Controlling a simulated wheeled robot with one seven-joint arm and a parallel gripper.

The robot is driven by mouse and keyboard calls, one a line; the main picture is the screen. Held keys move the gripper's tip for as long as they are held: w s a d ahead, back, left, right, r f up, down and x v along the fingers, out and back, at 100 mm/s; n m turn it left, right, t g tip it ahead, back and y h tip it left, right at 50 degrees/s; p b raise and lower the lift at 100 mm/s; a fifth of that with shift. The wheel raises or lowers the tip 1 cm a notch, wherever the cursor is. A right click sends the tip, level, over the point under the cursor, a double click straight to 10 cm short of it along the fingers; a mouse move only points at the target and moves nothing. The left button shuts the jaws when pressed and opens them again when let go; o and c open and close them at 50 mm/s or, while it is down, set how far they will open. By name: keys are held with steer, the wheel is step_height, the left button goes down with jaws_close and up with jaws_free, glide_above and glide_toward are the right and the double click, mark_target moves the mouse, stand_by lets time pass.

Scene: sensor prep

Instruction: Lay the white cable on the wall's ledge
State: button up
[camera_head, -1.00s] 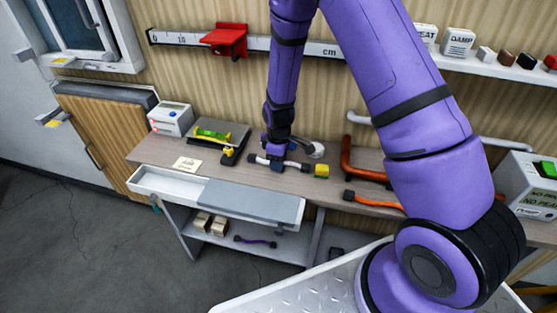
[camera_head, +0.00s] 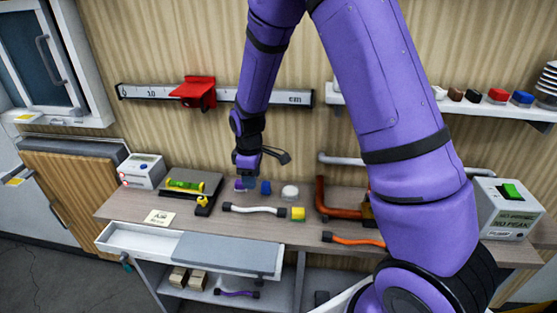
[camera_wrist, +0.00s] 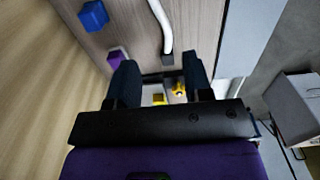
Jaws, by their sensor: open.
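The white cable (camera_head: 255,209) lies on the bench top, gently curved, with a dark plug at each end. Part of it shows in the wrist view (camera_wrist: 163,28), beyond my fingertips. My gripper (camera_head: 247,180) is low over the back of the bench, behind the cable and close to a purple block (camera_head: 240,186). In the wrist view my gripper (camera_wrist: 160,68) has its two dark fingers apart with nothing held between them. The white wall ledge (camera_head: 420,99) is at the upper right, partly hidden behind my arm.
Small blocks stand on the ledge. A blue block (camera_head: 266,187), a white round piece (camera_head: 290,192) and a yellow block (camera_head: 298,214) are near the cable. Orange pipe (camera_head: 321,195), orange cable (camera_head: 352,240) and a tester box (camera_head: 507,208) are to the right. An open drawer (camera_head: 140,240) juts out in front.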

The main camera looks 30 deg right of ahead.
steer(key=s+d+r+m+t, duration=0.1)
steer(key=s+d+r+m, duration=0.3)
steer(key=r, duration=0.7)
steer(key=s+r+m+t, duration=0.1)
steer(key=s+r+t, duration=0.1)
steer(key=s+r, duration=0.7)
steer(key=s+d+r+m+t, duration=0.1)
steer(key=s+r+m, duration=0.2)
steer(key=s+r, duration=0.2)
steer(key=s+d+r+m+t, duration=0.1)
steer(key=s+r, duration=0.4)
steer(key=s, duration=0.5)
steer(key=shift+s+d+r+m, duration=0.15)
steer(key=shift+s+r+m, duration=0.2)
steer(key=shift+m, duration=0.55)
